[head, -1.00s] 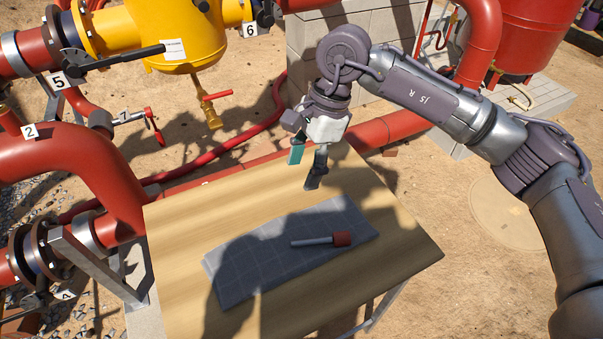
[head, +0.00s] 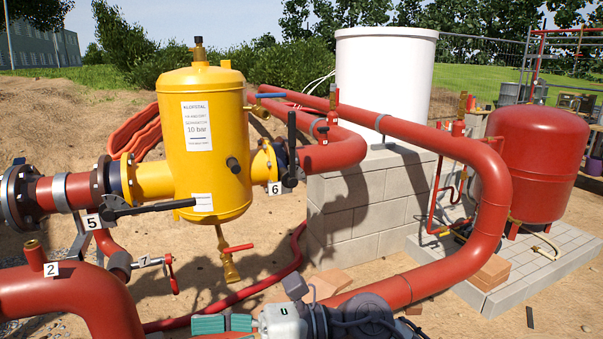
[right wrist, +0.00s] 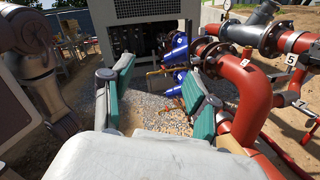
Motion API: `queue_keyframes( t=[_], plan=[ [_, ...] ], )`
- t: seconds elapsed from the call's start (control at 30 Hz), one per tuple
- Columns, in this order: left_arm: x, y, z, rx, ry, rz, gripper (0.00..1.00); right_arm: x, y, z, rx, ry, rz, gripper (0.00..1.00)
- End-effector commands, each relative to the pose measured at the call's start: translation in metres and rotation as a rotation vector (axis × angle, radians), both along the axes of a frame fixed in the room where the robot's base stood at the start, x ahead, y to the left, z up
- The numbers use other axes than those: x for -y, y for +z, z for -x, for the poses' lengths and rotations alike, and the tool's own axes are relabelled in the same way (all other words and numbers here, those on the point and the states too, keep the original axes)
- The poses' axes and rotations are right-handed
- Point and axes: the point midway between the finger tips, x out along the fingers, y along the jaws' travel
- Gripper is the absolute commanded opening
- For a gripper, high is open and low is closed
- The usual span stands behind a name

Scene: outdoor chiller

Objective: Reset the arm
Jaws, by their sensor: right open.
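My right gripper (head: 225,322) shows at the bottom edge of the head view, in front of the red pipework. Its white-grey housing and teal finger pads are visible, and the lower part is cut off by the frame. In the right wrist view, the right gripper (right wrist: 160,80) has its two teal-padded fingers spread well apart, with nothing between them. It is open and empty, with gravel and blue fittings beyond it. My left gripper is not in view.
A yellow tank (head: 210,140) stands on red pipes (head: 470,160) with numbered tags. A white cylinder (head: 385,80) rests on a block wall (head: 350,215). A red vessel (head: 530,160) stands right. A grey cabinet (right wrist: 150,35) stands ahead in the right wrist view.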

Motion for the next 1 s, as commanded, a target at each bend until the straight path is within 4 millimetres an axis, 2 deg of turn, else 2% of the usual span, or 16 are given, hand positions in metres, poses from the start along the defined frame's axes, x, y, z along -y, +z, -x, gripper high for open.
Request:
queue_keyframes(
  t=[0.1, 0.2, 0.27, 0.37, 0.47, 0.5, 0.57, 0.67, 0.77, 0.87, 1.0],
  plan=[
    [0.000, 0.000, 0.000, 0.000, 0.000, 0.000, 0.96, 0.014, 0.034, -0.017, -0.285, -0.131, -0.255, 0.59],
    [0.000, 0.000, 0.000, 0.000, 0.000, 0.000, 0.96, 0.041, 0.049, -0.044, -0.535, -0.249, -0.448, 0.59],
    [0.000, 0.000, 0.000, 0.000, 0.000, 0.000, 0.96, 0.061, 0.050, -0.061, -0.687, -0.323, -0.558, 0.59],
    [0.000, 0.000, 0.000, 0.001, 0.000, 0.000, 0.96, 0.101, 0.035, -0.090, -0.948, -0.454, -0.727, 0.59],
    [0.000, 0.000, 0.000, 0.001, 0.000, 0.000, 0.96, 0.144, 0.002, -0.112, -1.213, -0.591, -0.882, 0.59],
    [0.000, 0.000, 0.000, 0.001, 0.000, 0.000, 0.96, 0.161, -0.015, -0.118, -1.314, -0.646, -0.938, 0.59],
    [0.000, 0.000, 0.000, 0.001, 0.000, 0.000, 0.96, 0.185, -0.043, -0.122, -1.461, -0.729, -1.014, 0.59],
    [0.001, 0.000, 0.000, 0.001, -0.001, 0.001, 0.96, 0.219, -0.093, -0.119, -1.689, -0.865, -1.125, 0.59],
    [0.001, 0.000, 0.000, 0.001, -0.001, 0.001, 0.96, 0.248, -0.144, -0.104, -1.901, -1.004, -1.218, 0.59],
    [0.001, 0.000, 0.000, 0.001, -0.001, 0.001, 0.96, 0.272, -0.193, -0.077, -2.099, -1.148, -1.297, 0.59],
    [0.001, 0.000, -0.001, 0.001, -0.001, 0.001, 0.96, 0.297, -0.254, -0.025, -2.355, -1.360, -1.384, 0.59]
  ],
)
